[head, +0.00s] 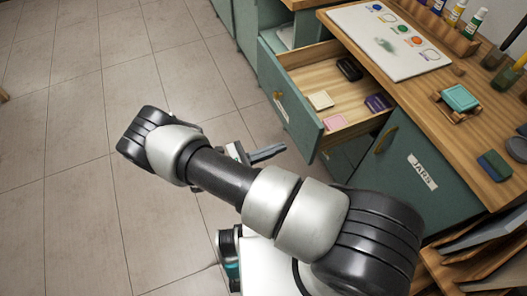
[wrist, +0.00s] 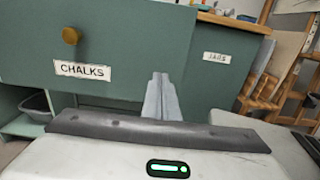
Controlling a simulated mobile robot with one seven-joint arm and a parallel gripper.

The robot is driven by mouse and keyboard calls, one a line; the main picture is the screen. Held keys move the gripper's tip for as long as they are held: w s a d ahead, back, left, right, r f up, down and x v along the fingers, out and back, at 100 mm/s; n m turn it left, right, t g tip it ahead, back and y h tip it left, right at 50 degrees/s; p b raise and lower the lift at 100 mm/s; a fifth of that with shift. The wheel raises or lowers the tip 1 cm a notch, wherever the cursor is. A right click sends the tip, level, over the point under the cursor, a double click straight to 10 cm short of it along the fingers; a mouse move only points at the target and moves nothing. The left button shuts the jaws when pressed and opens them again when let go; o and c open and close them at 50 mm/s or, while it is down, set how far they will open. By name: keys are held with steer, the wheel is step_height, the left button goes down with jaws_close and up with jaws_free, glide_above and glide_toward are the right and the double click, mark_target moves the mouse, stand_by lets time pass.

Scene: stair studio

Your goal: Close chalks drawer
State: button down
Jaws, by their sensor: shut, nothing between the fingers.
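The chalks drawer (head: 296,112) stands pulled out of the green cabinet in the head view. Its wooden inside holds a few flat blocks and a black item. In the wrist view its green front (wrist: 140,35) fills the upper left, with a brass knob (wrist: 71,35) and a label (wrist: 82,70) reading CHALKS. My gripper (head: 284,149) is in front of the drawer, near the lower part of its front. In the wrist view my gripper (wrist: 161,78) is shut and empty, pointing at the right part of the front. I cannot tell whether it touches.
A cabinet door labelled JARS (head: 422,172) is right of the drawer. The wooden countertop (head: 420,90) above carries a paint palette sheet (head: 385,40), bottles and small blocks. The tiled floor (head: 70,150) to the left is clear. Shelves with trays stand at the lower right.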

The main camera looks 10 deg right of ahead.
mark_target(304, 139)
steer(key=x, duration=0.6)
steer(key=shift+d, duration=0.35)
